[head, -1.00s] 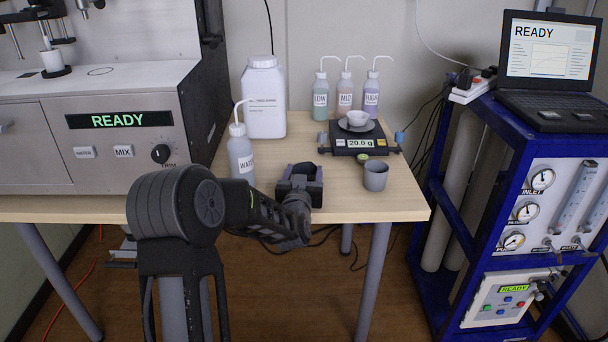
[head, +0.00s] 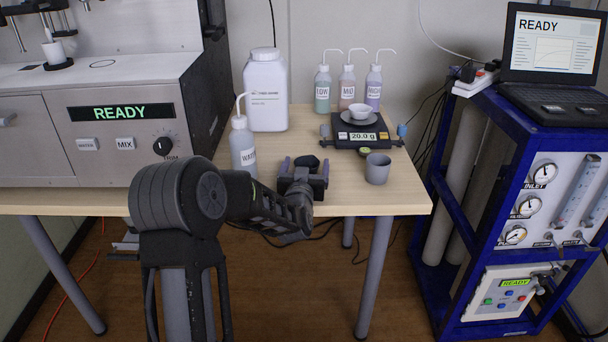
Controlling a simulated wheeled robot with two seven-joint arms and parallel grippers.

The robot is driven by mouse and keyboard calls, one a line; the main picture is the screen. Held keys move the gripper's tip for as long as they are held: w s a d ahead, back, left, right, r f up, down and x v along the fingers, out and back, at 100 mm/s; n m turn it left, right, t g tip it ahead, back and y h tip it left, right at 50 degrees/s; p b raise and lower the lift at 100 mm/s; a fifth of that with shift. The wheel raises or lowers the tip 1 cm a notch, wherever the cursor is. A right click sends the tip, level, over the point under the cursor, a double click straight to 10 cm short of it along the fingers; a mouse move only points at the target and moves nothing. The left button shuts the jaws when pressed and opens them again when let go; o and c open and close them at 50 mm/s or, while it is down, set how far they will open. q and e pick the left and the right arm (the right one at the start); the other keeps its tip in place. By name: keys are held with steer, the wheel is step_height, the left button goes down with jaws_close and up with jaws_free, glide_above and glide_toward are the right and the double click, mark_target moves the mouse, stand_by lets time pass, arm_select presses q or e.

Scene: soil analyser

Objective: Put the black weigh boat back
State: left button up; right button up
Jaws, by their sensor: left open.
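The black weigh boat (head: 306,161) is a small dark dish on the wooden table, near the front edge and right of the wash bottle labelled WATER. My left gripper (head: 305,164) is open and points away from me over the table. The boat shows between and just beyond its two fingertips. I cannot tell whether a finger touches it, and the gripper hides part of its near side. My right gripper is not in view.
The WATER bottle (head: 242,147) stands close left of my gripper. A grey cup (head: 377,169) stands to the right. Behind are a balance (head: 361,140) reading 20.0 g with a white bowl (head: 360,112), a white jar (head: 266,92) and labelled bottles.

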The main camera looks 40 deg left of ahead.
arm_select(q)
steer(key=v, duration=1.2)
stand_by(0.6)
